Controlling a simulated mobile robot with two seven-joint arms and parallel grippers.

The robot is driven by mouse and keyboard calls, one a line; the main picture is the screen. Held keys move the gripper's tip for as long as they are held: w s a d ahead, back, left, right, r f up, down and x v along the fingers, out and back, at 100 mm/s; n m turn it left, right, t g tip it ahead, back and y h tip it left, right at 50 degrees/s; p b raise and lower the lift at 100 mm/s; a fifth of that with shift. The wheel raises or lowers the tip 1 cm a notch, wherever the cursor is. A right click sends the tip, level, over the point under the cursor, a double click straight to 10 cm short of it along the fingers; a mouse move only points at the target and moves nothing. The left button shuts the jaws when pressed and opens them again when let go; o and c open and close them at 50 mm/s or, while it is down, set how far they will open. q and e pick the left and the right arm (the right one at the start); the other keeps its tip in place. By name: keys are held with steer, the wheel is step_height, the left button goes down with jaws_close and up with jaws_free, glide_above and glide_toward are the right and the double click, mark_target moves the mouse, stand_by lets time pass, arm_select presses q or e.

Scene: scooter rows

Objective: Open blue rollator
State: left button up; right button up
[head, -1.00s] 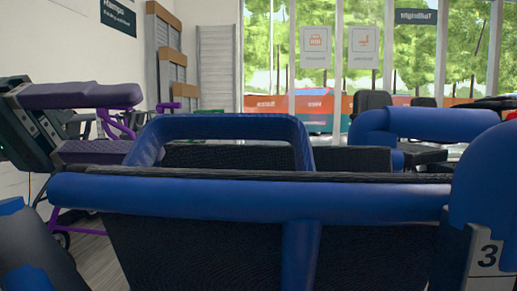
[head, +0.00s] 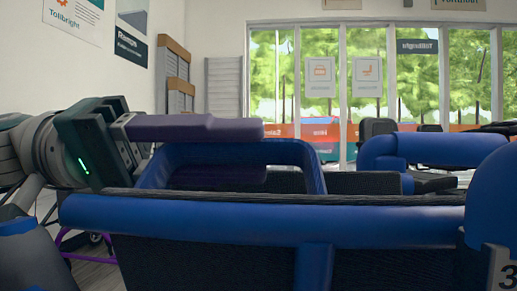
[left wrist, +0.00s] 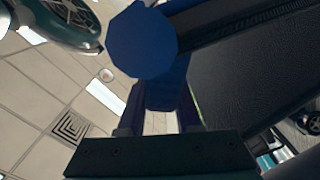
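The blue rollator (head: 250,222) fills the front of the head view. It has a thick blue crossbar, black fabric panels and a blue loop bar (head: 235,152) rising behind the crossbar. My left gripper (head: 264,150) reaches in from the left, one dark purple finger above the loop's top bar and one below it. In the left wrist view a blue bar (left wrist: 166,97) lies between the two fingers. The fingers stand apart; whether they touch the bar I cannot tell. My right gripper is not in view.
Another blue padded bar (head: 430,150) stands at the right. Grey and wooden panels (head: 175,80) and windows (head: 345,90) are at the back. A purple frame (head: 75,240) shows low left.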

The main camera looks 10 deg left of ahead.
arm_select(q)
jaws_close()
steer(key=shift+r, duration=0.1)
stand_by(0.9)
